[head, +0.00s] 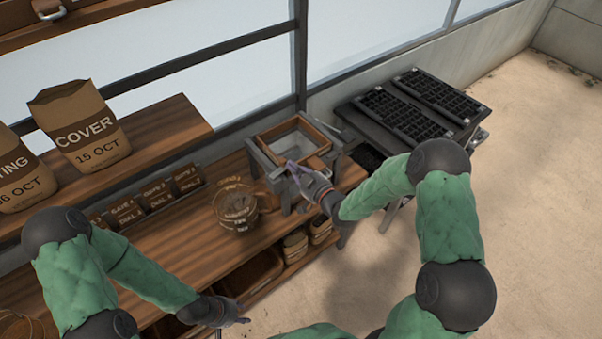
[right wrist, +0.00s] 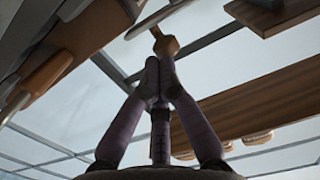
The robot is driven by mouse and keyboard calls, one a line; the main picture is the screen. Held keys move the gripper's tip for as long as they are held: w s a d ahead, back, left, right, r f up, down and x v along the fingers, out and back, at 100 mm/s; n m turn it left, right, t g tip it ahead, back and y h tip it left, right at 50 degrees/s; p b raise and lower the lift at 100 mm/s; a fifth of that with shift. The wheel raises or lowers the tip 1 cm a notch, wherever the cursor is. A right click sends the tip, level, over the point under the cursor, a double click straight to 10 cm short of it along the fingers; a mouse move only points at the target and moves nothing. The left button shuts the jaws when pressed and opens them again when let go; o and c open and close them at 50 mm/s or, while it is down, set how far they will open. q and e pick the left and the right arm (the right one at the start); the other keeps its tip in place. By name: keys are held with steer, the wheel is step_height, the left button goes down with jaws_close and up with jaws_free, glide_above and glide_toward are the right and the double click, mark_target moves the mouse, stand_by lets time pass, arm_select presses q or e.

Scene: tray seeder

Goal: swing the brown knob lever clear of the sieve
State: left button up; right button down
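The sieve (head: 322,161) is a wooden-framed box with a pale inside, held on a grey stand at the right end of the bench. My right gripper (head: 295,172) is at the front of this stand. In the right wrist view its two fingers (right wrist: 159,68) meet at their tips, and the brown knob (right wrist: 166,46) shows right at or just past the tips. I cannot make out the knob apart from the gripper in the head view. My left gripper (head: 242,319) hangs low near the bench's front edge, apart from the sieve; its finger opening is unclear.
A round container (head: 236,207) stands on the wooden bench (head: 185,248) left of the sieve. Small labelled boxes (head: 158,195) line the bench's back. Black seed trays (head: 403,114) lie on a dark table to the right. A COVER bag (head: 80,128) stands on the upper shelf.

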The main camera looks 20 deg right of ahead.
steer(key=shift+w, duration=0.25)
stand_by(0.3)
steer(key=shift+w+n+y+b, duration=0.15)
steer(key=shift+n+y+b, duration=0.15)
steer(key=shift+y+b, duration=0.1)
